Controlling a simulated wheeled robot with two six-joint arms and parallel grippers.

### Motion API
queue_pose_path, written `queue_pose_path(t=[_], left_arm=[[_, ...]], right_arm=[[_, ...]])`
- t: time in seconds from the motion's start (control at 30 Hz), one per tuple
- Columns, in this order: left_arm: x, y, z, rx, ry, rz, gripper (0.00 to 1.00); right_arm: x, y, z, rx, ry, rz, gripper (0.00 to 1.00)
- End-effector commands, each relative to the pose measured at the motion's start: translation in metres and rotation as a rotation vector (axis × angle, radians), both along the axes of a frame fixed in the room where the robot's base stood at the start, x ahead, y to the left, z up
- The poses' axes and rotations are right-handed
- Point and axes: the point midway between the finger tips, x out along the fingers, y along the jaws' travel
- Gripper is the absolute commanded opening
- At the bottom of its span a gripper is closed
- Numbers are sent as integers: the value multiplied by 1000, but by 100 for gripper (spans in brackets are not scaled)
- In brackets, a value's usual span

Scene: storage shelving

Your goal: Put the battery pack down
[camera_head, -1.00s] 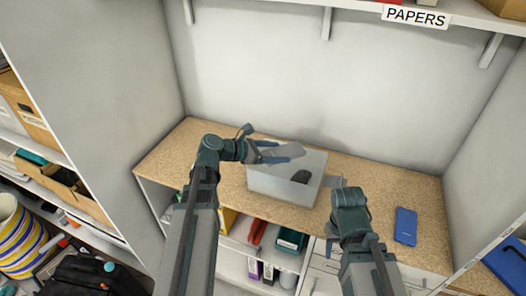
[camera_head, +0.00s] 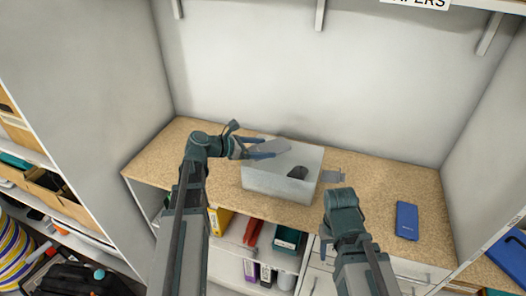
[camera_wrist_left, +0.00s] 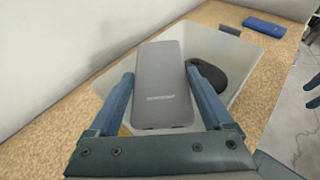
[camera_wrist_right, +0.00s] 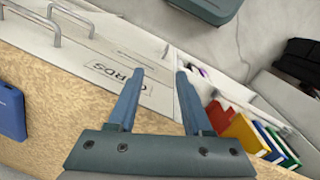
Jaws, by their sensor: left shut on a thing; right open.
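The battery pack is a flat grey slab (camera_wrist_left: 162,88) with rounded corners and small lettering. My left gripper (camera_head: 268,148) is shut on it, with one finger along each long side in the left wrist view (camera_wrist_left: 160,95). In the head view the pack (camera_head: 274,146) is over the left part of a translucent bin (camera_head: 272,184) on the counter. The gap between pack and bin is hard to judge. My right gripper (camera_wrist_right: 155,78) is open and empty, facing the cabinet front. In the head view its fingers are hidden behind its own wrist.
A black mouse-like object (camera_head: 298,172) lies in the bin. A small grey item (camera_head: 332,176) is right of the bin. A blue slab (camera_head: 407,220) lies farther right on the speckled counter (camera_head: 372,190). The counter left of the bin is clear. Folders and drawers are below.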

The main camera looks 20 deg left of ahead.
Motion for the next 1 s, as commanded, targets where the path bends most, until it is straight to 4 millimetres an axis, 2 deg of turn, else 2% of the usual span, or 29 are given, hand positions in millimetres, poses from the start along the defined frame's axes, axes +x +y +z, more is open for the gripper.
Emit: queue_pose_path(t=[0.63, 0.67, 0.73, 1.0], left_arm=[[0, 0, -11, -1, -1, 0, 13], [0, 0, -11, 0, 0, 0, 88], [0, 0, -11, 0, 0, 0, 100], [0, 0, -9, 0, 0, 0, 100]], right_arm=[[0, 0, -11, 0, 0, 0, 50], [0, 0, -11, 0, 0, 0, 50], [0, 0, -11, 0, 0, 0, 50], [0, 0, -9, 0, 0, 0, 50]])
